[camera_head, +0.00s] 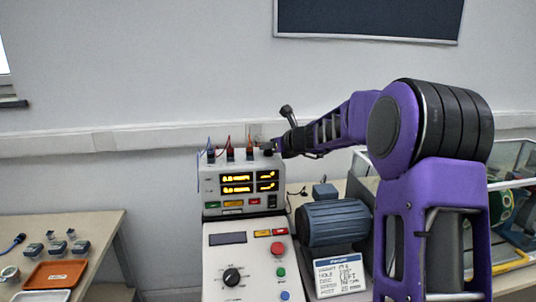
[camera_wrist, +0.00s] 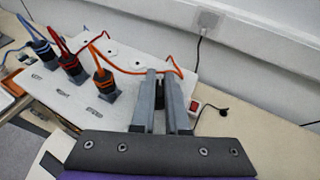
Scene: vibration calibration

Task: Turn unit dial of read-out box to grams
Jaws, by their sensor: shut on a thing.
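The read-out box (camera_head: 211,187) stands on the grey control unit, its front showing lit amber digits. Its pale top (camera_wrist: 135,72) fills the middle of the wrist view. My gripper (camera_head: 277,146) reaches in from the right to the top right corner of the box. In the wrist view my gripper (camera_wrist: 161,76) has its two grey fingers close together, with a dark knob, the unit dial (camera_wrist: 158,97), between them. The fingers hide most of the dial, so its pointer and setting cannot be read.
Blue, red and orange cable plugs (camera_wrist: 104,82) stand on the box top left of my fingers. A red switch (camera_wrist: 195,105) with a black cable is right of them. A blue motor (camera_head: 335,222) stands right of the control unit (camera_head: 215,265). The wall is close behind.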

